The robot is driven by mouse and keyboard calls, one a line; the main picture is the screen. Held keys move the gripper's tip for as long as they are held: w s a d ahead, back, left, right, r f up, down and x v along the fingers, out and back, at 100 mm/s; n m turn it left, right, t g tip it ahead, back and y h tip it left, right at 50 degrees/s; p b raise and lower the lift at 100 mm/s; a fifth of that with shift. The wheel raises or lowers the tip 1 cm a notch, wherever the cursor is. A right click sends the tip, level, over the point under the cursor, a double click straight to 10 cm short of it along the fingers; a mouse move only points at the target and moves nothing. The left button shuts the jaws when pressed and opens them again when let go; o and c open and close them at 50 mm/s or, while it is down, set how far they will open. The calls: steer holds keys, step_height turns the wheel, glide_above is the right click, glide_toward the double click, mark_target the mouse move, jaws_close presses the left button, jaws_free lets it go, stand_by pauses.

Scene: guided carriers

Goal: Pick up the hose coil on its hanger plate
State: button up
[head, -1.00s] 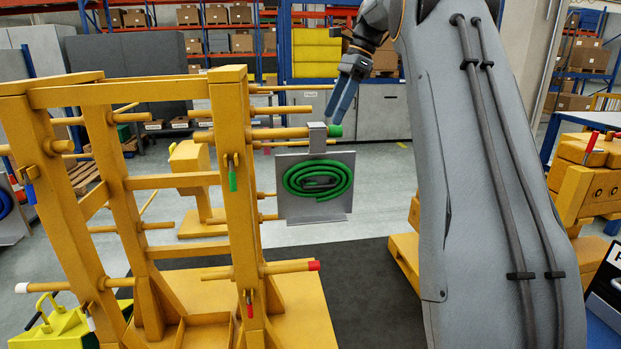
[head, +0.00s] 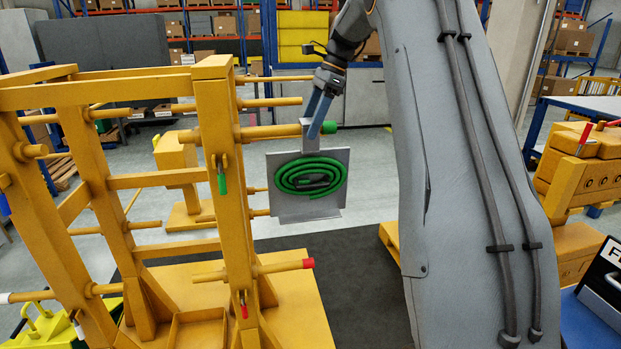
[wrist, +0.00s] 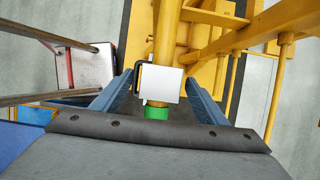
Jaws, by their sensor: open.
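The green hose coil (head: 310,176) sits on a grey hanger plate (head: 328,208), which hangs upright from a yellow peg (head: 270,131) with a green tip. The plate's hook (head: 307,130) loops over the peg near that tip. In the wrist view the hook's top shows as a pale square (wrist: 168,84) on the peg, just behind the green tip (wrist: 157,112). My gripper (head: 317,128) is open at the hook. In the wrist view its two blue fingers (wrist: 163,92) stand on either side of the hook, with gaps to it. The coil is hidden there.
The yellow rack (head: 222,150) with several pegs stands to the left. A red-tipped peg (head: 285,267) sticks out below the plate. A yellow carrier (head: 575,180) is at right. Dark floor (head: 350,260) lies clear under the plate.

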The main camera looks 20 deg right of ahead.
steer(key=shift+a+f, duration=0.25)
steer(key=shift+f, duration=0.45)
jaws_close()
steer(key=shift+w+r, duration=0.1)
steer(key=shift+r, duration=0.1)
